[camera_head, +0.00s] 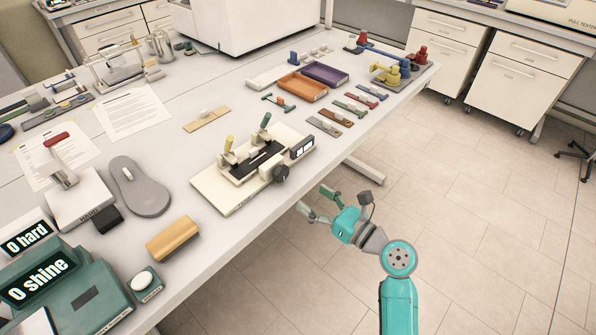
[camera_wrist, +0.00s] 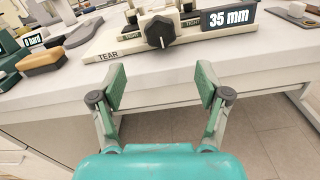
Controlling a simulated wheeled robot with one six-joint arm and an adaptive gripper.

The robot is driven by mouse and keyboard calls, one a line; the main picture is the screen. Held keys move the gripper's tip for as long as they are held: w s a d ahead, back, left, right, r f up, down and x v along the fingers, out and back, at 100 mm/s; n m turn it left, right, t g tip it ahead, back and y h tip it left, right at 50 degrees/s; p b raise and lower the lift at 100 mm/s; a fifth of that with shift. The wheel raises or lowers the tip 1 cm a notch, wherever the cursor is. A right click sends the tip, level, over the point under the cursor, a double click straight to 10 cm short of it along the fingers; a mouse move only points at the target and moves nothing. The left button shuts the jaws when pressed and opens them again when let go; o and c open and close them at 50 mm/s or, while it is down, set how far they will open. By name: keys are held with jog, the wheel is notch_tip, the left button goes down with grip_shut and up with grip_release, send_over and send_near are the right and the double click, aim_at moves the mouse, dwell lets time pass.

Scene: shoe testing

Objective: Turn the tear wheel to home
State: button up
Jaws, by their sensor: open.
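The tear wheel is a dark knob (camera_head: 280,174) on the front side of the cream tear tester (camera_head: 218,192), which sits near the table's front edge. In the wrist view the black knob (camera_wrist: 160,32) is straight ahead, with a pale pointer mark on its face. The label "TEAR" and a display (camera_wrist: 229,18) reading "35 mm" flank it. My gripper (camera_head: 318,203) is open and empty, off the table's front edge and apart from the knob. In the wrist view its two green fingers (camera_wrist: 160,88) are spread, with the knob beyond and between them.
The table's front edge (camera_wrist: 185,62) lies between my gripper and the tester. A tan block (camera_head: 173,239) and a grey shoe sole (camera_head: 140,187) lie left of the tester. Small coloured strips (camera_head: 350,109) and trays (camera_head: 302,87) lie to its right. The floor around my arm is clear.

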aim_at(284, 177)
jog(key=x, duration=1)
jog(key=shift+w+a, duration=0.25)
jog(key=shift+w, duration=0.05)
jog(key=shift+c, duration=0.2)
jog(key=c, duration=1.1)
